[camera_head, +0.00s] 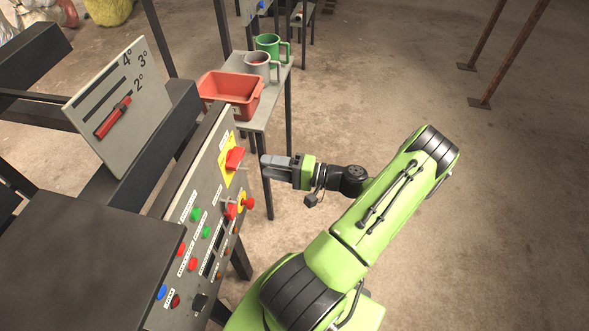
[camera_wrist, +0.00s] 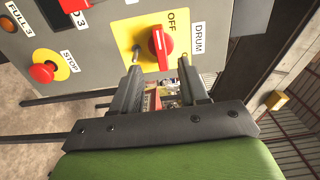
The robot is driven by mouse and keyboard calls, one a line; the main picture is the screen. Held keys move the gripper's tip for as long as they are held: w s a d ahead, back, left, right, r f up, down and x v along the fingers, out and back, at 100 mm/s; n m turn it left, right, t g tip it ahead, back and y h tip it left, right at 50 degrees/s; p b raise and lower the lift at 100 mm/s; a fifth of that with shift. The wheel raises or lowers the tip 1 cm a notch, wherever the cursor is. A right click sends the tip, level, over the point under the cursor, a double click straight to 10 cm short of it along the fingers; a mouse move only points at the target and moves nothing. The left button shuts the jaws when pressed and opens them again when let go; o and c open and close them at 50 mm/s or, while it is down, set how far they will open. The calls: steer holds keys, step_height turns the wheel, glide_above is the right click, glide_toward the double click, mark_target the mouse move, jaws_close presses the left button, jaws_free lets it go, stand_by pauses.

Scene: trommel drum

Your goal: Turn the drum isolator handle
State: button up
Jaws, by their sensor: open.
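The drum isolator handle (camera_wrist: 160,46) is a red knob on a yellow plate (camera_wrist: 123,36) on the grey control panel. My gripper (camera_wrist: 160,68) is open and empty. Its two fingers point at the panel, one on each side of the handle in the wrist view. In the head view my gripper (camera_head: 264,164) is just right of the handle, apparently short of it.
A red stop button on a yellow disc (camera_wrist: 42,72) sits left of the plate. More buttons, such as a green one (camera_head: 196,214), line the panel. A red bin (camera_head: 232,88) and mugs (camera_head: 257,64) stand on a small table behind.

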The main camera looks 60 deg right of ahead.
steer(key=v, duration=0.8)
